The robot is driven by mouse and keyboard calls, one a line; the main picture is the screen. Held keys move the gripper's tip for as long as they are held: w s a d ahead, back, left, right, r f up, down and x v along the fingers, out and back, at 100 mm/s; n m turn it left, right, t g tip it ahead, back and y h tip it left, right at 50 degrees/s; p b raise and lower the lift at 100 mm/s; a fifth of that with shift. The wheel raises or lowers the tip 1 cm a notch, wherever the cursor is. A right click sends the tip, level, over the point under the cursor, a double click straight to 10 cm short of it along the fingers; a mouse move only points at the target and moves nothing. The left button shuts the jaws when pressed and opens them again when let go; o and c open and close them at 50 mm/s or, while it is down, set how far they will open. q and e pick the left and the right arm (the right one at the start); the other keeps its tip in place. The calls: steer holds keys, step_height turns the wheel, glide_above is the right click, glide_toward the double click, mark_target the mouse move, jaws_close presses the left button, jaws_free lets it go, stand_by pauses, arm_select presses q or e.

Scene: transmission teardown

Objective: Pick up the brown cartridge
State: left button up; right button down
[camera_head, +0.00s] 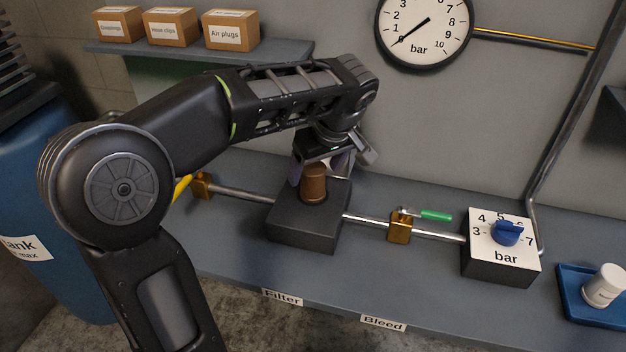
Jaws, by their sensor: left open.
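The brown cartridge (313,187) stands upright in the top of a dark filter block (300,232) on the grey bench. My left arm reaches in from the left and bends down over the block. My left gripper (318,176) is open and points down at the cartridge. Its fingers show beside and behind the cartridge's upper part. I cannot tell whether they touch it. The cartridge's top is partly hidden by the gripper. My right gripper is not in view.
A pipe runs through the block, with a green-handled valve (400,228) to its right. A regulator box (500,262) with a blue knob and a blue tray (585,310) holding a white cartridge (604,285) stand further right. A shelf with boxes (231,31) and a gauge (424,25) are behind.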

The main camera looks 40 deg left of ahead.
arm_select(q)
steer(key=p+x, duration=0.1)
steer(key=x, duration=0.4)
steer(key=shift+w+f, duration=0.1)
steer(key=shift+w, duration=0.05)
steer(key=shift+c, duration=0.5)
steer(key=c, duration=1.4)
steer(key=shift+r, duration=0.2)
step_height(320, 180, up, 10)
steer(key=shift+f, duration=0.1)
stand_by(0.4)
